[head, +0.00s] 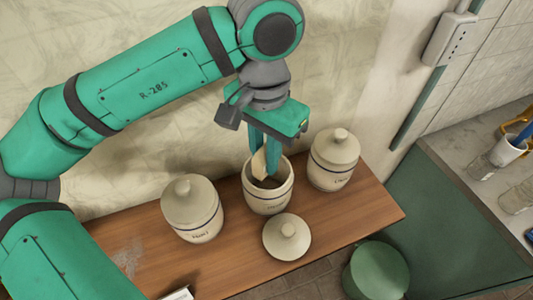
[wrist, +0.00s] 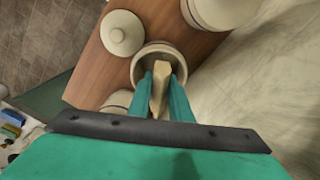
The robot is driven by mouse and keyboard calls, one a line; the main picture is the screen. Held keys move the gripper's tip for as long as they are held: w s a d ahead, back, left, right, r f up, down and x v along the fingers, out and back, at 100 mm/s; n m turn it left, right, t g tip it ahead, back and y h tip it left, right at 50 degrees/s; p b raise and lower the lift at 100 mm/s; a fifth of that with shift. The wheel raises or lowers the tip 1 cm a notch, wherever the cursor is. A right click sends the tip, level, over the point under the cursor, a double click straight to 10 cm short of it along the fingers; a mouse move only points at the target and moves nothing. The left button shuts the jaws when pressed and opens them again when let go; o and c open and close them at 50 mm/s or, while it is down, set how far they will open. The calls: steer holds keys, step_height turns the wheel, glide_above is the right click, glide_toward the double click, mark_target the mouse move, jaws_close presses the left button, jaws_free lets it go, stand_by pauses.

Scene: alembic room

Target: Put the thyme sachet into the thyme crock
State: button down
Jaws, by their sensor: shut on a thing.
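My gripper (head: 267,158) is shut on a small beige sachet (head: 259,165), which is partly hidden by the fingers. The sachet and fingertips are at the mouth of an open cream crock (head: 267,203) with a blue band, in the middle of a wooden shelf (head: 240,262). In the wrist view the sachet (wrist: 160,88) stands between the two green fingers, over the crock's opening (wrist: 150,49). I cannot tell whether it touches the crock. The label on this crock is too small to read with certainty. A loose lid (head: 287,237) lies on the shelf in front of it.
A lidded crock (head: 193,210) stands to the left of the open one, and another lidded crock (head: 333,160) to the right. A green bin (head: 376,272) stands below the shelf's right end. A counter with jars (head: 480,165) is at the far right.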

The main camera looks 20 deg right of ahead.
mark_target(264, 147)
steer(key=shift+w, duration=0.1)
steer(key=c, duration=1.6)
jaws_free()
steer(key=shift+o, duration=0.3)
steer(key=shift+w, duration=0.1)
steer(key=shift+s, duration=0.2)
steer(key=shift+r, duration=0.1)
steer(key=shift+w+r, duration=0.2)
steer(key=shift+r, duration=2.3)
steer(key=shift+s+r, duration=0.15)
steer(key=shift+r, duration=0.8)
